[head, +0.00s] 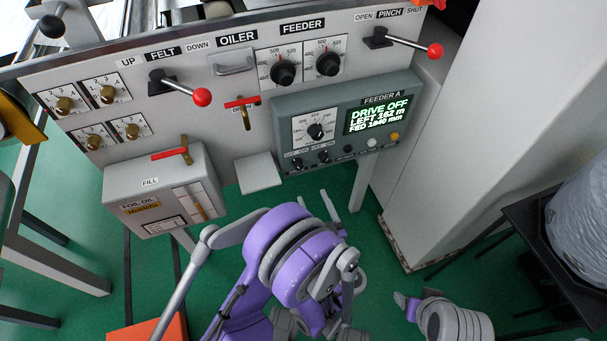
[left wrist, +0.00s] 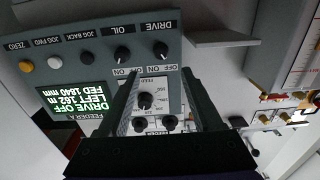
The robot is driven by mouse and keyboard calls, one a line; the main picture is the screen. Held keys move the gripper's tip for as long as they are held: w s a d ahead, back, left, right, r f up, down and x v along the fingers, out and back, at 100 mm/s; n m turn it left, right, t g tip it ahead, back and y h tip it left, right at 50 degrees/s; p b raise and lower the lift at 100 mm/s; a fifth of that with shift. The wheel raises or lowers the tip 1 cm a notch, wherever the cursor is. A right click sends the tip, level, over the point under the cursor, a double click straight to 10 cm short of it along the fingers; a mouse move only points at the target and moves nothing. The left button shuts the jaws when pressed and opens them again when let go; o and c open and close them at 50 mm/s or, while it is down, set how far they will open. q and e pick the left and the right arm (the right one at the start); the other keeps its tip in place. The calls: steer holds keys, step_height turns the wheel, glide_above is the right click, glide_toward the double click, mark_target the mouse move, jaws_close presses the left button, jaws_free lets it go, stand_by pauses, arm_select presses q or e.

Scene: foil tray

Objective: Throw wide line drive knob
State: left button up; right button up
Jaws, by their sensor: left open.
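The drive knob (head: 297,164) is a small black knob at the lower left of the grey FEEDER A panel (head: 290,108). The panel's green display (head: 377,115) reads DRIVE OFF. In the left wrist view the panel is upside down, and the drive knob (left wrist: 161,48) is beside the oil knob (left wrist: 122,53). My left gripper (head: 328,205) is below the panel, apart from the knob. In the left wrist view its two dark fingers (left wrist: 160,72) are spread with nothing between the tips, and the drive knob appears just beyond them.
A grey ledge (head: 258,172) sticks out left of the panel. The oil box (head: 165,190) with a red-handled valve is further left. A red-knobbed pinch lever (head: 435,50) is above right. A pale column (head: 460,130) stands at the right. Green floor (head: 335,185) is open below.

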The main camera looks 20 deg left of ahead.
mark_target(300, 169)
arm_select(q)
steer(key=x, duration=1)
steer(key=shift+w+a, duration=0.15)
steer(key=shift+a, duration=0.05)
steer(key=shift+c, duration=0.4)
jaws_close()
